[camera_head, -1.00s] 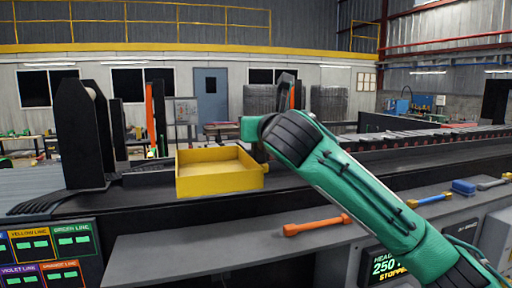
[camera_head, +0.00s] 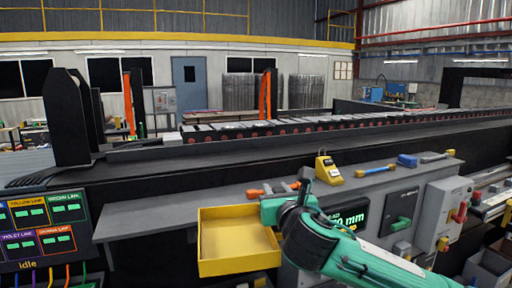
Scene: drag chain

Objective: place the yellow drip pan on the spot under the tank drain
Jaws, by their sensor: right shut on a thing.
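The yellow drip pan (camera_head: 238,252) is a shallow rectangular tray. In the head view it hangs at lower centre, in front of the grey bench edge, with its open side facing up towards me. My right gripper (camera_head: 271,212) is shut on the pan at its right side; the fingertips are hard to make out. My green right arm comes in from the lower right. I cannot make out a tank drain or a marked spot under one. My left gripper is not in view.
The grey bench shelf (camera_head: 165,212) runs behind the pan. An orange-handled tool (camera_head: 258,192), a yellow block (camera_head: 327,170) and a blue-and-yellow tool (camera_head: 375,170) lie along it. A control box (camera_head: 443,210) is at right, a panel (camera_head: 42,225) at left. A roller conveyor runs behind.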

